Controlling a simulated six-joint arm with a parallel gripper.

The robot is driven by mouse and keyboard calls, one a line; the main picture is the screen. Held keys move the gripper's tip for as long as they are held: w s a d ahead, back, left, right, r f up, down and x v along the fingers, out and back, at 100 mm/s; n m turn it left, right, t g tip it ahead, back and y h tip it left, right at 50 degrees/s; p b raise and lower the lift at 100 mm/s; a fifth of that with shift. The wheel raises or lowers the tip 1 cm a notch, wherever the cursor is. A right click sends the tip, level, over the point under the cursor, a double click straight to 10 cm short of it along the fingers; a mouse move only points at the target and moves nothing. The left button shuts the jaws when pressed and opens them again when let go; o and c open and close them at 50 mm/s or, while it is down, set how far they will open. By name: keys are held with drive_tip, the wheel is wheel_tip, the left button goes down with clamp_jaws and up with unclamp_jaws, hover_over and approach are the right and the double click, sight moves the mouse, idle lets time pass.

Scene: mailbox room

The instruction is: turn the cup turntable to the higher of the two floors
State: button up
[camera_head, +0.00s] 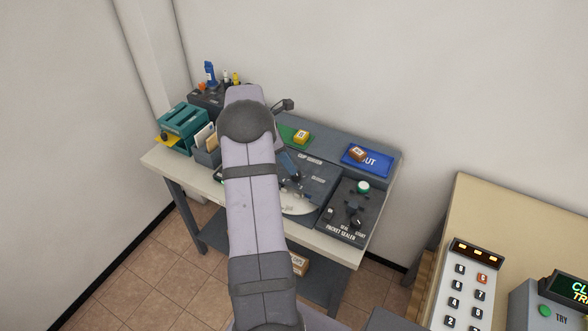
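The cup turntable shows as part of a pale round disc (300,204) in a dark grey panel (318,178) on the bench. My arm covers its left side, and I cannot read any floor marks on it. A small dark fitting and a blue-grey piece (290,163) stand on the panel just behind the disc. My arm runs up the middle of the picture and hides much of the bench. A dark part (283,105) sticks out right of its upper end, perhaps my gripper, above the back of the bench; its fingers cannot be made out.
A packet sealer (345,213) with a green button is right of the turntable panel. A blue mat (373,162) and green mat (289,133) each hold a small box. A teal rack (182,130) is left. A keypad (467,288) stands on another table, lower right.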

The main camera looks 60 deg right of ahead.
sight(296, 180)
drive_tip(key=shift+p+x, duration=0.9)
drive_tip(key=shift+x, duration=2)
clamp_jaws()
